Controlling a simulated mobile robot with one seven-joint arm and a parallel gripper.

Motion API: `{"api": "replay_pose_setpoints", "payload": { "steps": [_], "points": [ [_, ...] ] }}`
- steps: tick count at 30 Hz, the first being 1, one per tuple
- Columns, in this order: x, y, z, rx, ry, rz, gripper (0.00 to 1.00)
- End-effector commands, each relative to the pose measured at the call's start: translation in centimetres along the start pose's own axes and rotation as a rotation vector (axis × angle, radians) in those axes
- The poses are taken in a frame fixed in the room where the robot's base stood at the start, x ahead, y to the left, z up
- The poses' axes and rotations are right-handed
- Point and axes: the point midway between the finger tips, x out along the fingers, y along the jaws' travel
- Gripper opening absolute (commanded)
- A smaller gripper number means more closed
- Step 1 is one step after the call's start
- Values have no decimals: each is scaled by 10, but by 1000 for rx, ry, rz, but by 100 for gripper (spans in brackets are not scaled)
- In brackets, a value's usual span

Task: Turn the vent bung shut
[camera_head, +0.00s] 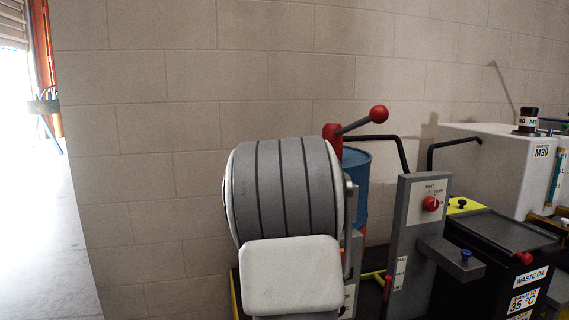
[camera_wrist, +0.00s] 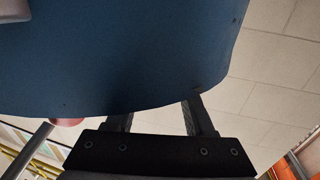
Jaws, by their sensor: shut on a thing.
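A blue drum (camera_head: 355,185) stands against the block wall in the head view, mostly hidden behind the large grey and white body in front. In the wrist view a blue curved surface (camera_wrist: 130,55), which looks like the drum, fills the upper part close to the camera. My gripper (camera_wrist: 158,118) comes up from the bottom of that view, and its two fingers pass behind the lower edge of the blue surface. The fingertips are hidden there, so the vent bung between them does not show. My gripper does not show in the head view.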

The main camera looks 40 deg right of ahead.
Motion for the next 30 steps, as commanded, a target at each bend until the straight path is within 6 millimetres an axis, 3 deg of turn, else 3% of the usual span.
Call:
{"api": "replay_pose_setpoints", "payload": {
  "steps": [15,16,18,21,30],
  "points": [
    [0,1,0,1,0,-7,0],
    [0,1,0,0,0,-7,57],
    [0,1,0,0,0,-7,70],
    [0,0,0,0,0,-7,84],
    [-1,0,-1,0,1,-8,84]
  ]
}}
